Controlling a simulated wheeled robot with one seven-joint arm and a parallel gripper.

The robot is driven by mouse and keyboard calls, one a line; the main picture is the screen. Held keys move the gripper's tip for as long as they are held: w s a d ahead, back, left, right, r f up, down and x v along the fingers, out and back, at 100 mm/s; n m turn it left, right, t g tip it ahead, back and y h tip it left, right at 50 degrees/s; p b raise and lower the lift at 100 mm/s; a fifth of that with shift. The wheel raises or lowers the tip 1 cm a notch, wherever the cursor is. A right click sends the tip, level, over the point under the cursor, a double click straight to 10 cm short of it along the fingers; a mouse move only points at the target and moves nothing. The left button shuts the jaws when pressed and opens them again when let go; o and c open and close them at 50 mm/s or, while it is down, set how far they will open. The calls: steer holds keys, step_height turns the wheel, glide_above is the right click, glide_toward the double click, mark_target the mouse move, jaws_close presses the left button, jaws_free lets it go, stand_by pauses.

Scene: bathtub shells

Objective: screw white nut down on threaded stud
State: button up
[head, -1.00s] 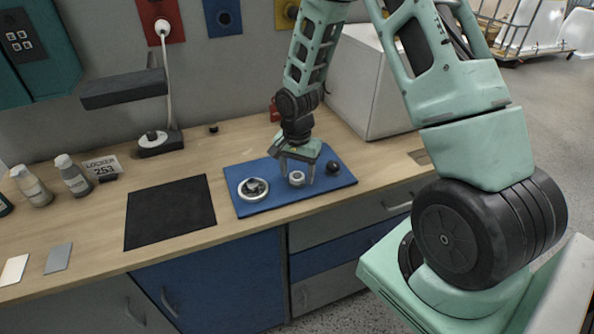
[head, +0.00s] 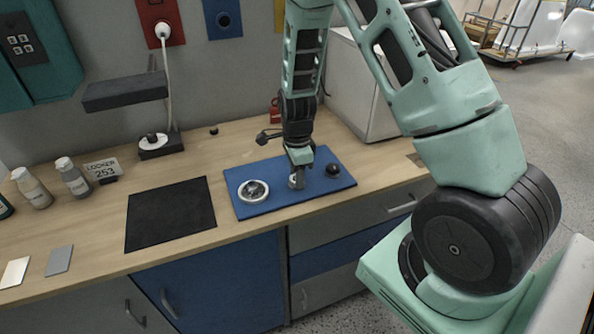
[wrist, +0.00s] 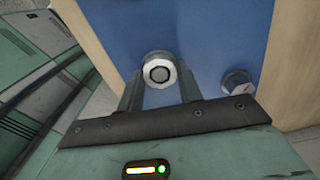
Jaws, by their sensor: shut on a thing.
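My gripper (head: 297,180) points down over the blue mat and is shut on the white nut. In the wrist view the nut (wrist: 159,71) sits between the two fingers (wrist: 160,88), as a pale faceted ring with a dark round centre. In the head view the fingers largely cover the nut. I cannot tell whether the dark centre is the end of the threaded stud or an empty hole, nor how low the nut sits on it.
The blue mat (head: 268,208) also holds a white ring with a dark middle (head: 254,190) at left and a dark ball-like knob (head: 332,170) close right of my gripper. A small pale faceted piece (wrist: 237,85) shows in the wrist view. A black mat (head: 170,214) lies clear at left.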

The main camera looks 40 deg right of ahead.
steer(key=shift+m+p, duration=0.55)
steer(key=shift+m, duration=1.05)
steer(key=o, duration=1.1)
steer(key=shift+c, duration=0.6)
